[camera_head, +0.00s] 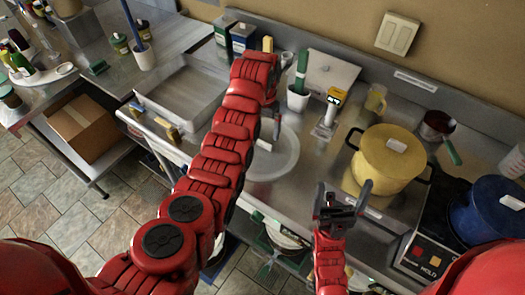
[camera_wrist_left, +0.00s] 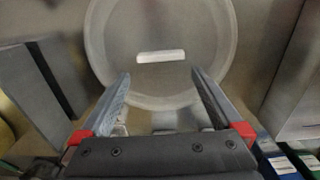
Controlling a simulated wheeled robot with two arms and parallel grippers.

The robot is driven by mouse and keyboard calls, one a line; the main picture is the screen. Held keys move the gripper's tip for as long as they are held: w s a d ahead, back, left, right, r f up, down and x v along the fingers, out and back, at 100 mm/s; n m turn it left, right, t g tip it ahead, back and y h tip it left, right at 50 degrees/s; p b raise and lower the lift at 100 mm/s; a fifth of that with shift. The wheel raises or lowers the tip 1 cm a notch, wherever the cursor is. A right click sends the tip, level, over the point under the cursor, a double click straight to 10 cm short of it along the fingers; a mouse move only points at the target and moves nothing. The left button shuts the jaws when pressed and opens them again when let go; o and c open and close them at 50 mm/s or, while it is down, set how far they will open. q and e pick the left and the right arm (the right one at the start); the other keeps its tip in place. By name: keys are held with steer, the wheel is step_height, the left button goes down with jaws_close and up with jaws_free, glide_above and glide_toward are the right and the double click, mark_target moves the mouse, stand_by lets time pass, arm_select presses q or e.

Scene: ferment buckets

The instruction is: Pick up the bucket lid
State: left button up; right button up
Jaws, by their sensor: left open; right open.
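The bucket lid looks to be a round, translucent whitish disc (camera_head: 286,158) lying on the steel counter, partly hidden by my left arm in the head view. In the left wrist view the lid (camera_wrist_left: 160,88) fills the upper middle, with a white bar-shaped patch on it. My left gripper (camera_head: 270,132) is over the lid's far-left part; in the wrist view its open fingers (camera_wrist_left: 160,78) overlap the lid's near rim, with nothing between them. I cannot tell how high above it they are. My right gripper (camera_head: 343,192) is open and empty, in front of the yellow pot.
A yellow pot (camera_head: 388,158) with black handles stands right of the lid, and a blue pot (camera_head: 490,212) sits on the hob at the far right. A white cup (camera_head: 298,98) and a small scanner-like device (camera_head: 329,112) stand behind the lid.

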mark_target(262, 142)
arm_select(q)
steer(key=p, duration=0.1)
steer(key=f, duration=0.1)
steer(key=f+p, duration=0.1)
steer(key=shift+s+a+p, duration=0.25)
steer(key=shift+p, duration=0.05)
step_height(262, 142, down, 2)
steer(key=shift+f+p, duration=0.15)
steer(key=shift+p, duration=0.2)
steer(key=shift+f, duration=0.65)
steer(key=c, duration=1.1)
steer(key=shift+c, duration=0.2)
